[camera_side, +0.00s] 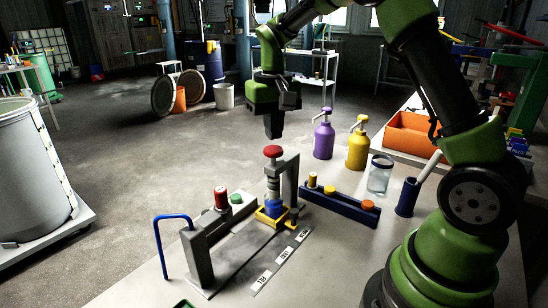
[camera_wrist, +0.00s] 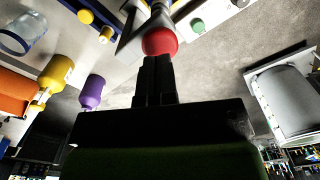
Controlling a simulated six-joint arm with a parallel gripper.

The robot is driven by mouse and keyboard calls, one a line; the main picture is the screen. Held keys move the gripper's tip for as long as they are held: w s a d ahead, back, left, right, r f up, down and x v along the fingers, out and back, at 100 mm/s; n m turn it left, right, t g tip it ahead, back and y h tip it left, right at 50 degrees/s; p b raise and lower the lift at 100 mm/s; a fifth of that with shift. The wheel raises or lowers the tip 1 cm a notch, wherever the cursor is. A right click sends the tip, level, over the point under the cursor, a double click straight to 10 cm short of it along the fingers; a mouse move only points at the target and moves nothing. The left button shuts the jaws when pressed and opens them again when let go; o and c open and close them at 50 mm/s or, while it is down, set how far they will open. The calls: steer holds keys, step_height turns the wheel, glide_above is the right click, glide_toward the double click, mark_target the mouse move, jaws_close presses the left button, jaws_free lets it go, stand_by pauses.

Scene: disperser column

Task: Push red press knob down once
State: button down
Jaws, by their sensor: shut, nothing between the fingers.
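The red press knob (camera_side: 272,151) sits on top of an upright press column (camera_side: 274,185) held by a grey bracket, above a blue block in a yellow base (camera_side: 268,214). My gripper (camera_side: 273,133) is shut and empty, pointing down just above the red knob. In the wrist view the red knob (camera_wrist: 159,41) shows right beyond the shut fingertips (camera_wrist: 157,60). I cannot tell whether the fingertips touch it.
A lever stand with a blue handle (camera_side: 172,217) and a second red knob (camera_side: 220,195) stand to the left. A navy rack (camera_side: 338,203), a glass jar (camera_side: 380,174), and purple (camera_side: 324,138) and yellow (camera_side: 357,149) pump bottles stand to the right. An orange bin (camera_side: 408,134) is behind.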

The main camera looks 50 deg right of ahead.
mark_target(274, 148)
steer(key=shift+f, duration=1.9)
steer(key=shift+r, duration=3.6)
steer(key=shift+s+a+r, duration=0.1)
steer(key=shift+r, duration=0.05)
steer(key=s+a+r+n+t, duration=0.1)
steer(key=s+a+r+t, duration=0.3)
steer(key=s+a+r, duration=0.4)
steer(key=s+a+f+n+t+y, duration=0.1)
steer(key=s+a+t+y, duration=0.1)
steer(key=s, duration=0.9)
steer(key=shift+s+f+t, duration=0.25)
steer(key=shift+f+t, duration=0.15)
steer(key=shift+t, duration=0.2)
